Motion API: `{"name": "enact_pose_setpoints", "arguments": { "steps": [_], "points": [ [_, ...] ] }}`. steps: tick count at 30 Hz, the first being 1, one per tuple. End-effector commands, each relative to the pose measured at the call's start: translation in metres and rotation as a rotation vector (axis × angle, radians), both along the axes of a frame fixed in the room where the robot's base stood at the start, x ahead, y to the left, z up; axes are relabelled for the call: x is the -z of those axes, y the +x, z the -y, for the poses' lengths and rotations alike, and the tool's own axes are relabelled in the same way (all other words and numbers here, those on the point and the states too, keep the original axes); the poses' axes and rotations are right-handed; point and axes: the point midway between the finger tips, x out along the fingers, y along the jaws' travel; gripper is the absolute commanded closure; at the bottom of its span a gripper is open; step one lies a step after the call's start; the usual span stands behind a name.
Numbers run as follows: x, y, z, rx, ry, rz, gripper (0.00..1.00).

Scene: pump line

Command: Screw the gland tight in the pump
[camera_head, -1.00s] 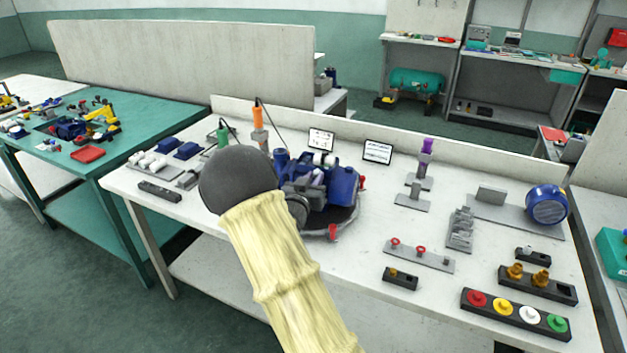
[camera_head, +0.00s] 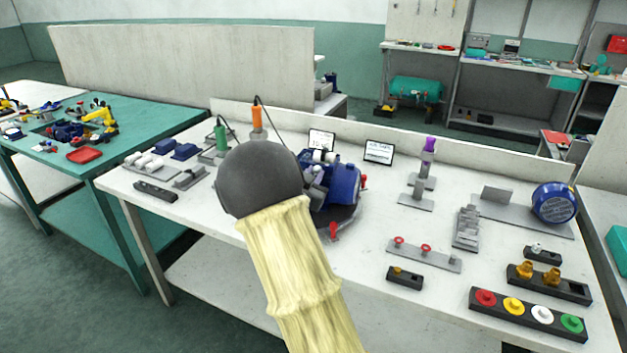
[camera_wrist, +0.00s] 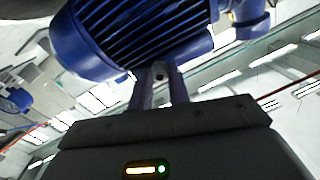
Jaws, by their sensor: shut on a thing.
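The blue pump (camera_head: 345,182) stands on a dark round base on the white bench, partly covered by my arm in the head view. In the wrist view its blue finned body (camera_wrist: 130,35) fills the upper middle. My gripper (camera_wrist: 160,78) has its two grey fingers close together, reaching up to the underside of that body. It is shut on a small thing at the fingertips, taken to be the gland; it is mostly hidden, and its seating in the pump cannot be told. In the head view my fingers are hidden behind my dark round wrist.
Right of the pump are a grey plate with red rings (camera_head: 424,255), a small black block (camera_head: 404,278), a black holder with brass fittings (camera_head: 549,284) and a coloured button strip (camera_head: 528,314). Orange (camera_head: 257,118) and green-handled (camera_head: 221,136) tools stand behind left.

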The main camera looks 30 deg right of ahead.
Motion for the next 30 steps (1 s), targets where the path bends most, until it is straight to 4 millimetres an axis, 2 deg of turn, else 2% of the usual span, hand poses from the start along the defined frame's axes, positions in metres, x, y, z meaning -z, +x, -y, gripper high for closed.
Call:
{"name": "enact_pose_setpoints", "arguments": {
  "steps": [6,7,8,14,18,30],
  "points": [
    [-0.0001,0.0003,-0.0006,-0.001,0.007,0.007,1.00],
    [-0.0001,0.0003,-0.0007,-0.002,0.008,0.006,0.77],
    [-0.0001,0.0002,-0.0006,-0.002,0.008,0.006,0.72],
    [0.0001,0.0002,-0.0004,-0.001,0.007,0.004,0.72],
    [0.0001,0.0000,-0.0003,0.000,0.006,0.005,0.46],
    [0.0004,-0.0028,-0.0038,-0.001,0.007,0.004,0.46]
  ]
}}
